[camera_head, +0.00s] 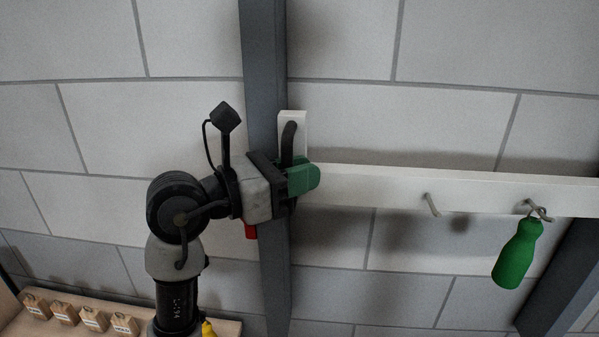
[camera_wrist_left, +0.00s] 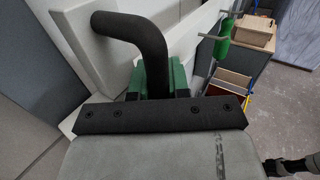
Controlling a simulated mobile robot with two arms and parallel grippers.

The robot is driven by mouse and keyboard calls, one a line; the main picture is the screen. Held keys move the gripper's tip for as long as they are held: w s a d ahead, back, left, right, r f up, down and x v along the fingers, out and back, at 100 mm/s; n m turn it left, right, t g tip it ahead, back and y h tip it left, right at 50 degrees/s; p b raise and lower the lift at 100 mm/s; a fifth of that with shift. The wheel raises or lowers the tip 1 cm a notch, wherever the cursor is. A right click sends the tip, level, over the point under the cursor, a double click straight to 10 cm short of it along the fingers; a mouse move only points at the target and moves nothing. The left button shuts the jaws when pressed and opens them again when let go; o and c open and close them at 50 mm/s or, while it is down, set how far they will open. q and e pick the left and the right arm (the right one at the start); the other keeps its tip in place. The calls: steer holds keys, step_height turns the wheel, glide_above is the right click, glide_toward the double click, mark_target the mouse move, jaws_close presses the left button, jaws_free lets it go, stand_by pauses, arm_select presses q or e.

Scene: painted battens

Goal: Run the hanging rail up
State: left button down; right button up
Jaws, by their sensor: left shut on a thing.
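The white hanging rail (camera_head: 380,188) runs across the wall in the head view, tilted slightly in the picture, with metal hooks on its face. A white upright plate (camera_head: 299,119) with a dark bent handle (camera_head: 289,132) is at its left end. My left gripper (camera_head: 301,179), with green fingertips, is shut on the handle's lower part. In the left wrist view the bent handle (camera_wrist_left: 140,30) runs down between the green fingers (camera_wrist_left: 158,76). The fingers hide the grip itself and the rail's left end.
A dark grey upright post (camera_head: 264,60) stands behind my gripper, and another (camera_head: 560,290) is at the right. A green-handled tool (camera_head: 517,255) hangs from a right hook. Wooden blocks (camera_head: 94,318) sit on a shelf at lower left. The wall above the rail is bare.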

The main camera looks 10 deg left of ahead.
arm_select(q)
step_height(320, 180, up, 29)
steer(key=shift+a+f, duration=0.15)
stand_by(0.3)
steer(key=c, duration=1.4)
jaws_free()
steer(key=shift+f, duration=0.1)
